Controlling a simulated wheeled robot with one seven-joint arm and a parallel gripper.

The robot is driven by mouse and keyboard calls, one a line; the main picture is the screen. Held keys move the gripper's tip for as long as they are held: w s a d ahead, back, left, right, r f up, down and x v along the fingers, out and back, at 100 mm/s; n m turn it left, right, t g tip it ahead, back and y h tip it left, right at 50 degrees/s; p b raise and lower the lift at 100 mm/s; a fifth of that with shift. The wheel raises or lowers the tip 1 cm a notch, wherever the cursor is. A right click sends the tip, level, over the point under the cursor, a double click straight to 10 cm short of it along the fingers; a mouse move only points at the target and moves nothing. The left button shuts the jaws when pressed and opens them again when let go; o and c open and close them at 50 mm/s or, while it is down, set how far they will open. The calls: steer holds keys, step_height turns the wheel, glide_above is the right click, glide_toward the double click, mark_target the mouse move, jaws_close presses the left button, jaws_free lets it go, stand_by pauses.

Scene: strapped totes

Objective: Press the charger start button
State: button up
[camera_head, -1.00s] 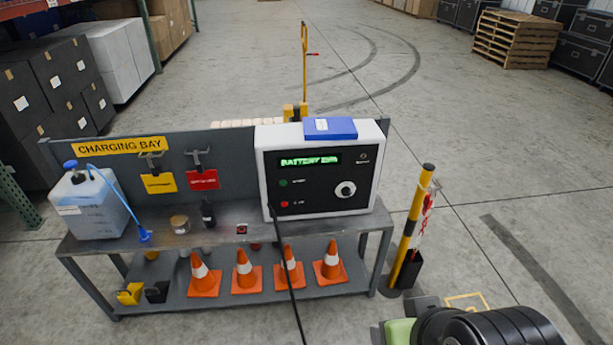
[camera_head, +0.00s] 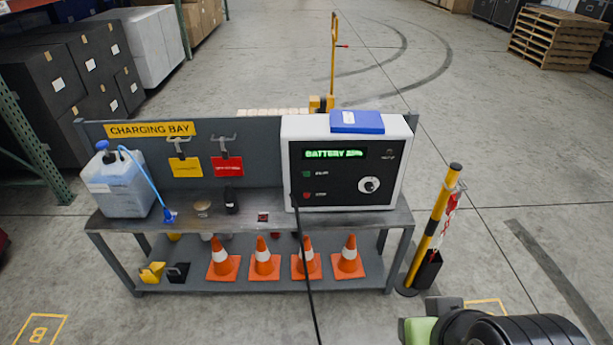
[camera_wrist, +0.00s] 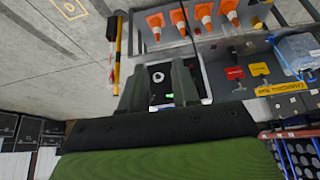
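The charger (camera_head: 345,135) is a white box with a black front panel, standing on the right part of the grey bench. Its display (camera_head: 335,154) glows green with "BATTERY" and a blurred second word. The small green start button (camera_head: 307,174) sits at the panel's left, above a red stop button (camera_head: 307,195); a round knob (camera_head: 369,184) is to their right. In the wrist view, my gripper (camera_wrist: 158,82) is open and empty, its fingers apart, with the charger panel (camera_wrist: 161,84) beyond and between them, not touching. The start button cannot be made out there.
A black cable (camera_head: 308,265) hangs from the charger's front. A blue box (camera_head: 357,121) lies on top of the charger. A jug (camera_head: 118,185) and small items stand on the bench, orange cones (camera_head: 307,262) below. A yellow-black post (camera_head: 435,228) stands right of the bench.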

jaws_close()
stand_by(1.4)
